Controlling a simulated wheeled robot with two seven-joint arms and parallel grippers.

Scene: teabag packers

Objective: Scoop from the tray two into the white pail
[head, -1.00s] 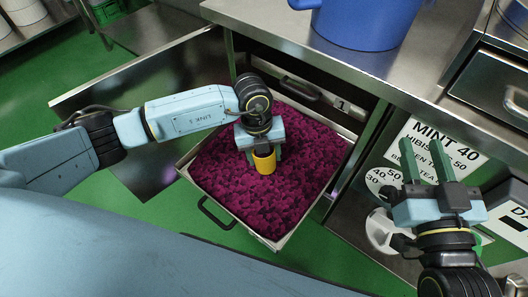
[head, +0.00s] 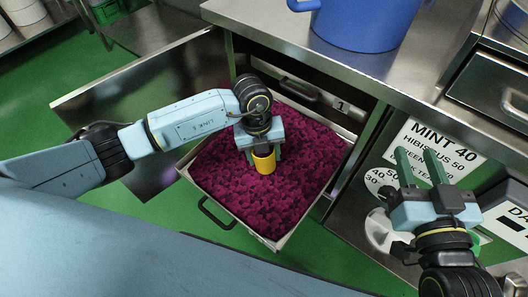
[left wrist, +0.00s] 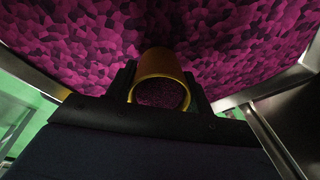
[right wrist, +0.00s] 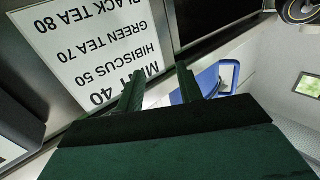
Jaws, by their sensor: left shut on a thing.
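The pulled-out metal tray (head: 293,236) is full of dark magenta, petal-like pieces (head: 225,190). My left gripper (head: 262,150) is over the middle of the tray, pointing down and shut on a small yellow scoop (head: 264,164). In the left wrist view the scoop (left wrist: 160,62) sits between the fingers, and magenta pieces show inside its round mouth. The scoop is at or very near the surface of the pieces; exact contact cannot be told. My right gripper (head: 418,168) is open and empty at the right, its fingers also apart in the right wrist view (right wrist: 158,88). I cannot identify a white pail.
A blue pail (head: 365,25) stands on the steel counter (head: 270,22) behind the tray. A label marked 1 (head: 342,105) is beside the tray's opening. A sign with tea names and numbers (head: 440,140) is on the cabinet near my right gripper. Green floor lies left of the tray.

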